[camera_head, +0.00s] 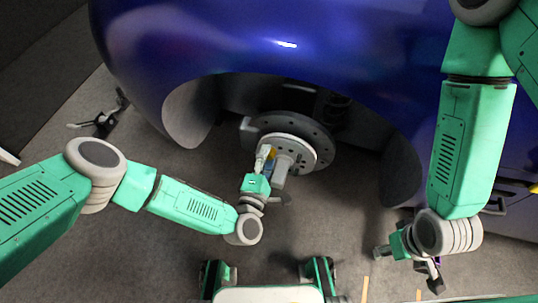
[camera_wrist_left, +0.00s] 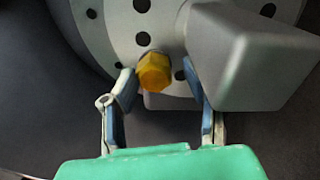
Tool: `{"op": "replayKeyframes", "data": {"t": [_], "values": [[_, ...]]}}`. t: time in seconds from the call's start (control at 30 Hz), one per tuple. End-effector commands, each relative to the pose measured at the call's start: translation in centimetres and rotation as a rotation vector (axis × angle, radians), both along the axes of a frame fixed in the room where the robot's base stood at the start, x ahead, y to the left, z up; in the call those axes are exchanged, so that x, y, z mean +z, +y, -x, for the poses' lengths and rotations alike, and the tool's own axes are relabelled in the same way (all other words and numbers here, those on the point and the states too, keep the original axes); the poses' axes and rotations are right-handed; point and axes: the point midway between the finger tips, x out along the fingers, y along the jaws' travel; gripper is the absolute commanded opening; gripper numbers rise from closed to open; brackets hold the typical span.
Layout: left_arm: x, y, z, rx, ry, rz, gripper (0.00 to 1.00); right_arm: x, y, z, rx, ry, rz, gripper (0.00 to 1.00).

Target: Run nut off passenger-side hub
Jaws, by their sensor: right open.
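The yellow-gold hex nut (camera_wrist_left: 154,72) sits on the round grey hub face (camera_wrist_left: 112,28), which has several dark holes. In the head view the nut (camera_head: 271,153) is partly hidden by my left gripper (camera_head: 264,156), and the hub (camera_head: 305,150) sits inside the wheel arch. In the left wrist view the two fingers of my left gripper are apart. One is left of the nut and one is right of it, with visible gaps, so it is not gripping the nut. My right gripper (camera_head: 381,253) is open and empty, low at the right, well away from the hub.
A grey block (camera_wrist_left: 245,62) juts out close to the right of the nut, beside my right-hand finger in the wrist view. The blue car body (camera_head: 240,40) arches over the hub. A dark stand-like object (camera_head: 103,122) is on the floor at left. The grey floor (camera_head: 190,265) is mostly clear.

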Motion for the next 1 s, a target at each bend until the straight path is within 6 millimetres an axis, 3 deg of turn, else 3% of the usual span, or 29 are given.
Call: {"op": "replayKeyframes", "data": {"t": [0.27, 1.0], "values": [[0.4, -0.4, 0.0, -0.004, -0.019, -0.043, 0.40, 0.4, 0.0, 0.0, 0.000, 0.000, 0.000, 0.41], [0.7, -0.6, -0.1, -0.009, -0.285, -0.858, 0.40, 3.7, 0.0, 0.0, 0.000, 0.000, 0.000, 0.41]]}}
